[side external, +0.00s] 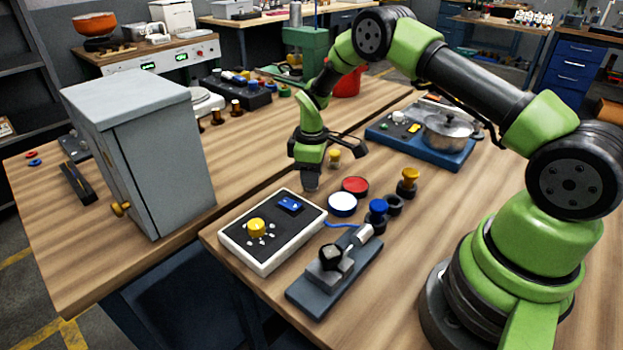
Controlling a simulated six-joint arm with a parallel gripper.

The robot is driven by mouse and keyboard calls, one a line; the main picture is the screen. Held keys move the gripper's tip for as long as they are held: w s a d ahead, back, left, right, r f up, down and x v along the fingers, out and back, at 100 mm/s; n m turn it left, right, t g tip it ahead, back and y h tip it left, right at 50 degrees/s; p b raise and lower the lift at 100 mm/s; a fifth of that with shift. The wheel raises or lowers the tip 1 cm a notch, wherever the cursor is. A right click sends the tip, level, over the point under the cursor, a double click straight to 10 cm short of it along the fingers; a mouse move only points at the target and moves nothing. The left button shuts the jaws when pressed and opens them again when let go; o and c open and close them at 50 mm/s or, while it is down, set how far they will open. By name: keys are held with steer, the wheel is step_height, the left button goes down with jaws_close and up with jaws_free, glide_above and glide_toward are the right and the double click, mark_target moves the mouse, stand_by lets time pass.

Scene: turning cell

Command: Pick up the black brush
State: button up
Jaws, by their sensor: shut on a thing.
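My gripper (311,181) points down over the workbench, just behind the far right corner of the white-edged control box (272,258). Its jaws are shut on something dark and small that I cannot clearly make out. I cannot tell from this view whether it is the black brush. A long dark item (77,184) lies on the left bench, left of the grey cabinet, far from my gripper. It is too small to identify.
A red button (355,185), a white button (342,204) and a yellow-topped knob (407,182) stand right of my gripper. A blue tray with a steel pot (447,132) is behind them. A lever device (333,270) is in front. The grey cabinet (145,150) stands left.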

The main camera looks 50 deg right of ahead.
step_height(320, 180, up, 10)
stand_by(0.5)
steer(key=shift+o, duration=0.7)
